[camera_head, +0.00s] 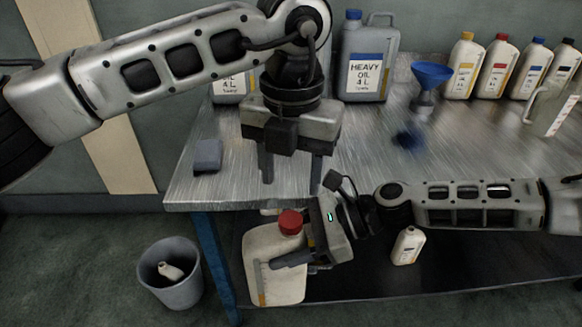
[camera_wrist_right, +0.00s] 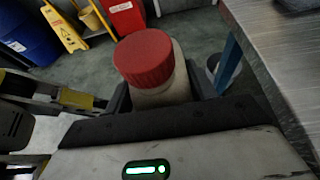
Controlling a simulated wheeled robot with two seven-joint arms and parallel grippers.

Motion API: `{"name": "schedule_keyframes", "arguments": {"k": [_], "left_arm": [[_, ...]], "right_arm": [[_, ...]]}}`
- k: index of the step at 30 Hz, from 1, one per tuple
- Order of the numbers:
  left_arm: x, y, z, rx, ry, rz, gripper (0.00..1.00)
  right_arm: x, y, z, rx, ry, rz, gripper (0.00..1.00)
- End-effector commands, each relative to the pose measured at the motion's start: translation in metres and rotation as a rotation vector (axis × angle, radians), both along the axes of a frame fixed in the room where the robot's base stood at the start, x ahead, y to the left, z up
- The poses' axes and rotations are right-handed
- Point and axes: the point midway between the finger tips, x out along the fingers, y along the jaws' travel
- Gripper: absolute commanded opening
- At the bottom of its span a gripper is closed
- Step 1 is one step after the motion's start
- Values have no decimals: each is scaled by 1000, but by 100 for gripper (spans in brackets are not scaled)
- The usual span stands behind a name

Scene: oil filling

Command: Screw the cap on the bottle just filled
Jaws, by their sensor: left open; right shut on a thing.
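A cream bottle (camera_head: 276,270) with a red cap (camera_head: 290,222) is held upright by my right gripper (camera_head: 290,258), in front of the table's front edge. The red cap (camera_wrist_right: 145,58) sits on top of the bottle (camera_wrist_right: 172,92) in the right wrist view. I cannot tell how tightly it sits. My right gripper's fingers are shut around the bottle's body. My left gripper (camera_head: 290,170) is open and empty, fingers pointing down, above and apart from the red cap, near the table's front edge.
The metal table (camera_head: 190,187) holds a grey block (camera_head: 208,156), a blue funnel (camera_head: 430,82), a heavy oil can (camera_head: 368,65) and several capped bottles at the back. A bin (camera_head: 170,290) with a small bottle inside stands on the floor. A small white bottle (camera_head: 407,246) stands on the lower shelf.

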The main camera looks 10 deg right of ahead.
Motion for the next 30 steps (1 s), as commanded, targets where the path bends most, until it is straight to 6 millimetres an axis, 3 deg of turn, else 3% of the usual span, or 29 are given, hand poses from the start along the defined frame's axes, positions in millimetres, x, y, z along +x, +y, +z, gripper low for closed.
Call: {"name": "schedule_keyframes", "arguments": {"k": [15, 28, 30], "left_arm": [[0, 1, -69, 2, 1, 0, 52], [0, 1, -78, 0, 1, -1, 52], [0, 1, -78, 0, 1, -1, 35]], "right_arm": [[0, 0, 1, 2, -1, 0, 0], [0, 0, 1, 2, -1, 0, 0], [0, 0, 1, 2, -1, 0, 0]]}}
